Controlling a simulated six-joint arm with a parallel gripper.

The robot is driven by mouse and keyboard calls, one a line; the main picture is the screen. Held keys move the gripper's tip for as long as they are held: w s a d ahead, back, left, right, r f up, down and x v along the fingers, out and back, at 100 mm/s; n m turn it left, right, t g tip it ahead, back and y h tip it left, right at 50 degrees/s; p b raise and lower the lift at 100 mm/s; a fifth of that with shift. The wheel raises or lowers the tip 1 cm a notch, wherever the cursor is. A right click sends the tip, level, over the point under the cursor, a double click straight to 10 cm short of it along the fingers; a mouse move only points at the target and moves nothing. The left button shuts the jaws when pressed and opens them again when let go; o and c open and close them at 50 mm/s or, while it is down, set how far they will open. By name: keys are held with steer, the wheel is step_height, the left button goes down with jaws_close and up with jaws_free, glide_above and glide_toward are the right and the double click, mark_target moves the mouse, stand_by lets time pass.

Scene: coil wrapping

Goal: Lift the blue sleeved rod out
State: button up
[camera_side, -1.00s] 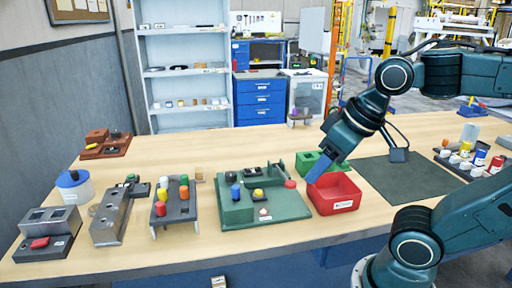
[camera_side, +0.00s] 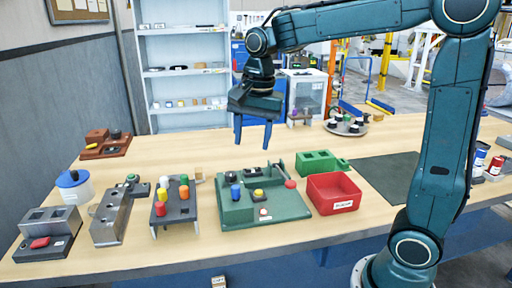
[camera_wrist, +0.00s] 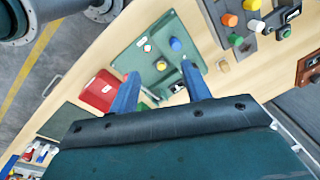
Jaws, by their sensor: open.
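The blue sleeved rod (camera_side: 236,191) stands upright in the green fixture (camera_side: 280,210), at its left side, next to a yellow-topped part (camera_side: 258,193). In the wrist view its round blue top (camera_wrist: 176,44) shows beyond my fingers, on the green plate (camera_wrist: 135,58), with the yellow top (camera_wrist: 161,65) closer to the fingers. My gripper (camera_side: 253,140) is open and empty, fingers pointing down, well above and behind the green fixture in the side view. In the wrist view the blue fingers of my gripper (camera_wrist: 160,76) are spread apart with nothing between them.
A rack of coloured pegs (camera_side: 174,207) and a grey metal fixture (camera_side: 118,215) stand left. A round tray (camera_side: 346,128) is behind. The dark mat (camera_side: 385,172) is clear.

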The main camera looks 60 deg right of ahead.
steer(key=w+d+f+m+g, duration=0.1)
steer(key=w+f+m, duration=0.2)
steer(key=w+m, duration=0.2)
steer(key=shift+w+d+f, duration=0.2)
steer(key=shift+w+f, duration=0.1)
steer(key=shift+w, duration=0.4)
steer(key=shift+f, duration=0.1)
glide_above(235, 187)
steer(key=shift+f, duration=4.2)
steer(key=shift+f, duration=2.6)
jaws_close()
